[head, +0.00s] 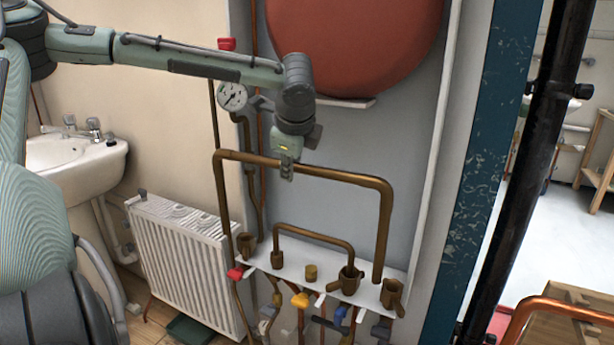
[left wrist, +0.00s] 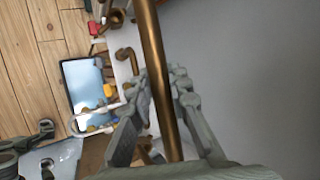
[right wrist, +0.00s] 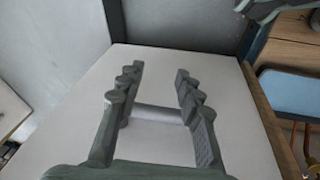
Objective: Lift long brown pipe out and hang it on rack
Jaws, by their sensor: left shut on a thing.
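The long brown pipe (head: 345,178) is a wide upside-down U above the white fitting shelf (head: 325,275). My left gripper (head: 287,170) is shut on its top span, left of the middle. The pipe also runs between the left fingers in the left wrist view (left wrist: 152,50). Its right leg comes down close to brown sockets (head: 392,292); I cannot tell whether either lower end is clear of the shelf. A smaller brown pipe (head: 315,236) stands under it. My right gripper (right wrist: 155,85) is open and empty over a pale surface. I cannot make out a rack.
A red tank (head: 353,45) hangs above the pipe, with a gauge (head: 232,96) at its left. A white radiator (head: 185,262) and a sink (head: 75,160) stand left. A blue post (head: 480,170) and a dark vertical pipe (head: 530,150) bound the right side.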

